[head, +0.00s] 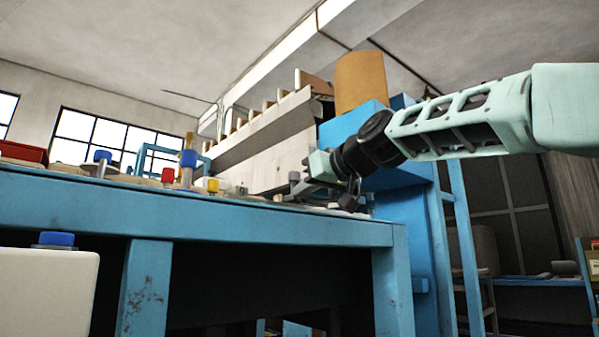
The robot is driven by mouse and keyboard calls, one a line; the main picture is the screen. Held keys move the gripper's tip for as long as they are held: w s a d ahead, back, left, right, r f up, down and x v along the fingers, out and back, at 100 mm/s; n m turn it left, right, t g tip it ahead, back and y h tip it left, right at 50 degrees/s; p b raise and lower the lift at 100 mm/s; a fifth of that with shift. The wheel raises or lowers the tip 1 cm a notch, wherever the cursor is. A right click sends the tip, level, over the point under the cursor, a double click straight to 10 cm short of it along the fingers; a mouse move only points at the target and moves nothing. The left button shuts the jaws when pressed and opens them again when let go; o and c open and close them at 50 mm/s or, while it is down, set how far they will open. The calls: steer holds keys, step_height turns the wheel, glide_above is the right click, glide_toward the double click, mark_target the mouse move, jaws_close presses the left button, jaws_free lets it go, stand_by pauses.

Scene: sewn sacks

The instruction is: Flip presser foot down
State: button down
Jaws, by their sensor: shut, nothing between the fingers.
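My gripper (308,168) is at the end of my pale green arm, low over the right end of the blue table (190,216). It is small and dark in the head view, and its fingers are shut with nothing between them. Small dark and grey parts (348,202) lie on or just above the table top beneath my wrist. I cannot make out a presser foot among them, nor whether one is up or down. The low viewing angle hides most of the table top, and I cannot tell whether my gripper touches anything.
Spools or knobs with blue (103,157), red (168,175) and yellow (213,186) tops stand along the table's left part. A red box (22,152) is at the far left. A tan cylinder (360,82) stands on a tall blue cabinet behind my arm. A white block (45,292) is near, lower left.

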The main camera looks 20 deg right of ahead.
mark_target(295, 173)
steer(key=shift+r, duration=0.1)
step_height(295, 173, up, 5)
steer(key=p, duration=0.4)
steer(key=shift+p, duration=0.4)
steer(key=b+v, duration=0.3)
steer(key=v, duration=0.6)
steer(key=shift+s+d+f, duration=0.15)
steer(key=shift+s+f, duration=0.2)
steer(key=shift+s, duration=0.1)
